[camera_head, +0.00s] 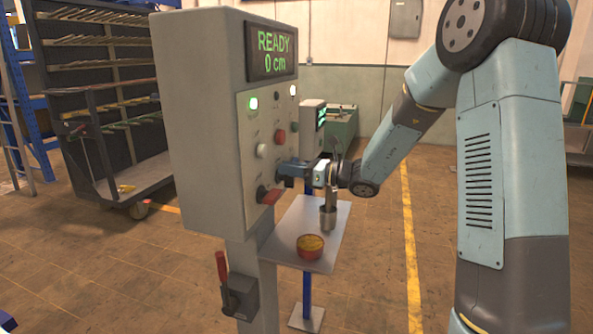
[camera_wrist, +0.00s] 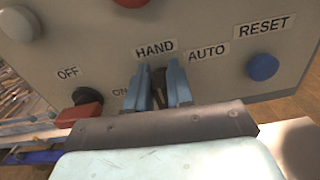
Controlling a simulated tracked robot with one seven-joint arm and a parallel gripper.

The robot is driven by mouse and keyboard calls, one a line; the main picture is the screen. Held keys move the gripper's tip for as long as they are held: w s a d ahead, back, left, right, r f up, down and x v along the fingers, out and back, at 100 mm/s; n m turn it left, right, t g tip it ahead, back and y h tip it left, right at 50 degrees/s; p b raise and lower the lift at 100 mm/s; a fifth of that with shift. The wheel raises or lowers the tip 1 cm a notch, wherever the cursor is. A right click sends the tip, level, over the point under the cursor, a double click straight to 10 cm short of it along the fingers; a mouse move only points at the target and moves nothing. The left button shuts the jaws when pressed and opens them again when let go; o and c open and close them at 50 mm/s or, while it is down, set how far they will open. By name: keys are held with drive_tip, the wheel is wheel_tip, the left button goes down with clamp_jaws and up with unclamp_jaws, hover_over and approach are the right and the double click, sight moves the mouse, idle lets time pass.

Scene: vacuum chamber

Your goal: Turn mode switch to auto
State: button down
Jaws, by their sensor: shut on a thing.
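The mode switch (camera_wrist: 158,78) is a dark knob on the control panel, between the HAND and AUTO labels in the wrist view. My gripper (camera_wrist: 158,88) has its two blue fingers on either side of the knob and is shut on it. The fingers hide part of the knob, so I cannot tell exactly which label it points to. In the head view, my gripper (camera_head: 286,170) is against the panel face of the grey control cabinet (camera_head: 204,120), and the switch is hidden there by the fingers.
A red-handled OFF/ON switch (camera_wrist: 84,110) is left of my gripper, and a blue RESET button (camera_wrist: 262,67) is right. The cabinet display (camera_head: 272,53) reads READY 0 cm. Below, a shelf (camera_head: 318,215) holds a bowl (camera_head: 310,247) and a metal cylinder (camera_head: 328,216).

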drive_tip(key=shift+a+m, duration=0.15)
drive_tip(key=shift+m, duration=0.25)
idle(1.3)
drive_tip(key=c, duration=1.1)
unclamp_jaws()
drive_tip(key=shift+w, duration=0.1)
drive_tip(key=v, duration=1.4)
